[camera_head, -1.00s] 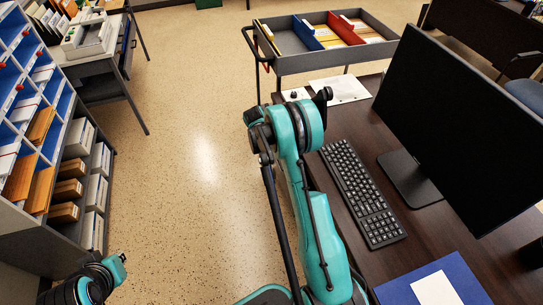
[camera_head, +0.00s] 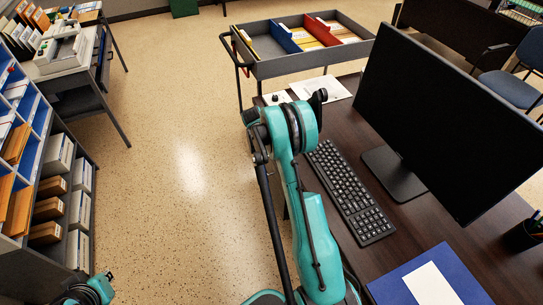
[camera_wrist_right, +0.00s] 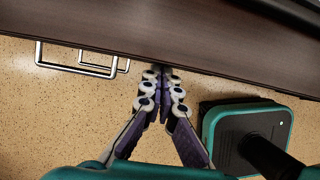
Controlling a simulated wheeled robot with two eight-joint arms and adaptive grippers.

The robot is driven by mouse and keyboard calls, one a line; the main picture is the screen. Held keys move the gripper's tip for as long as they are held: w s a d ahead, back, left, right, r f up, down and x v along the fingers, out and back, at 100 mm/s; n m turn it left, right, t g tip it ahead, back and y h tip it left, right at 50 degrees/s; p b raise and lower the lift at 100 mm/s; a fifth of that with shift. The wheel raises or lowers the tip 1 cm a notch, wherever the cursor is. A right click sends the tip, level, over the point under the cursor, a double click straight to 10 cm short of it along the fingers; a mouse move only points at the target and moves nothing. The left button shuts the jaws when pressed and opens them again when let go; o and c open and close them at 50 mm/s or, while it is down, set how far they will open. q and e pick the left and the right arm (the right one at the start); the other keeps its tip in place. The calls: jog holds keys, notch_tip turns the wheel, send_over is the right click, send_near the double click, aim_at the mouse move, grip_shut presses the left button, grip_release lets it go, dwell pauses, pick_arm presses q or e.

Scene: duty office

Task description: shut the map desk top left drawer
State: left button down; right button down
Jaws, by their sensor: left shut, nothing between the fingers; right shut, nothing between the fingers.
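The dark wooden desk (camera_head: 415,222) runs along the right in the head view. My right arm reaches along its left edge and hides part of its front. In the right wrist view, my right gripper (camera_wrist_right: 164,75) is shut and empty, its fingertips at or very near the dark wooden edge (camera_wrist_right: 180,35); contact is unclear. Two metal bar handles (camera_wrist_right: 75,68) stick out from under this edge, left of the fingertips. The drawer front is not clearly visible, so how far it is open cannot be told. Part of my left arm shows at bottom left; its fingers are not visible.
A monitor (camera_head: 440,115), keyboard (camera_head: 345,190) and blue folder (camera_head: 400,285) are on the desk. A grey trolley (camera_head: 290,66) stands beyond it. A shelf unit (camera_head: 60,180) stands at left. Speckled floor (camera_head: 170,200) between shelf and desk is clear.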

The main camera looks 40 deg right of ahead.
jog(key=shift+d, duration=0.2)
jog(key=w+a+r+p, duration=0.1)
jog(key=a+r+p, duration=0.2)
jog(key=a+r, duration=0.5)
jog(key=shift+w+r+p, duration=0.3)
jog(key=shift+w+r, duration=0.1)
jog(key=shift+r, duration=0.25)
jog(key=shift+r, duration=0.1)
